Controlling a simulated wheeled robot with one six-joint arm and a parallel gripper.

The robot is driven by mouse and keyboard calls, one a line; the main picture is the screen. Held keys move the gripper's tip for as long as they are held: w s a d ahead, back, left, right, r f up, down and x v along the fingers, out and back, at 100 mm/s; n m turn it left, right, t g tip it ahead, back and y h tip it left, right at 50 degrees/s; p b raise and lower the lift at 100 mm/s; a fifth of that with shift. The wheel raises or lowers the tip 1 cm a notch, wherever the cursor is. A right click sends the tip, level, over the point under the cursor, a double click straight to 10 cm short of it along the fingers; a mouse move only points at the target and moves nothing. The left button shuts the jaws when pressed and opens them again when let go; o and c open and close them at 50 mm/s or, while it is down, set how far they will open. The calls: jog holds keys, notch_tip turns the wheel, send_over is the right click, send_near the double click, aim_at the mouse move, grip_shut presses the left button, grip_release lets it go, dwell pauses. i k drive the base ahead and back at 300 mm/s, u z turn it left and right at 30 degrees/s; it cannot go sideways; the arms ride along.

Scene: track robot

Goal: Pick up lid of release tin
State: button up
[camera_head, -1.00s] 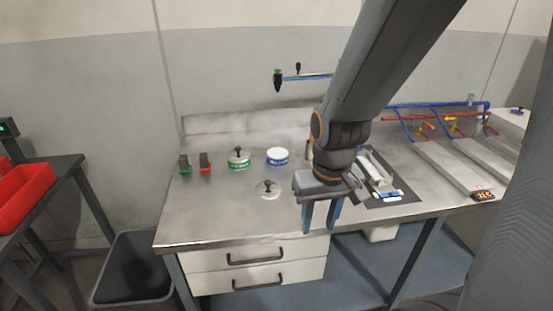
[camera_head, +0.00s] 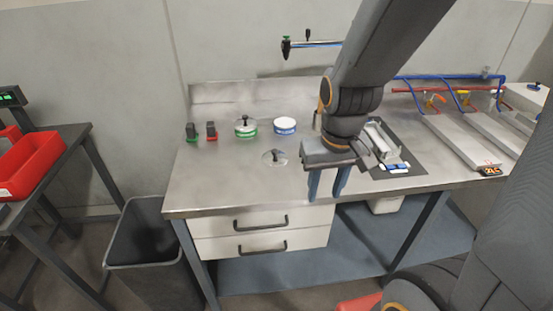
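A round metal lid (camera_head: 275,157) with a dark knob lies flat on the steel bench (camera_head: 215,185). Behind it stand a green-banded tin (camera_head: 246,132) with a knobbed lid on it and a blue-banded white tin (camera_head: 285,126) with no knob showing. I cannot read their labels, so I cannot tell which is the release tin. My gripper (camera_head: 327,190) points down near the bench's front edge, to the right of and nearer than the loose lid. Its two blue fingers are apart with nothing between them.
A dark mat (camera_head: 413,178) with a metal device lies right of my gripper. A dark bin (camera_head: 150,235) stands on the floor at left. The bench's front left is clear.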

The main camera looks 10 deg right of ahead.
aim_at(274, 158)
jog(key=z, duration=0.05)
jog(key=k, duration=0.65)
jog(key=u, duration=0.6)
jog(key=i, duration=1.05)
jog(key=z, duration=0.65)
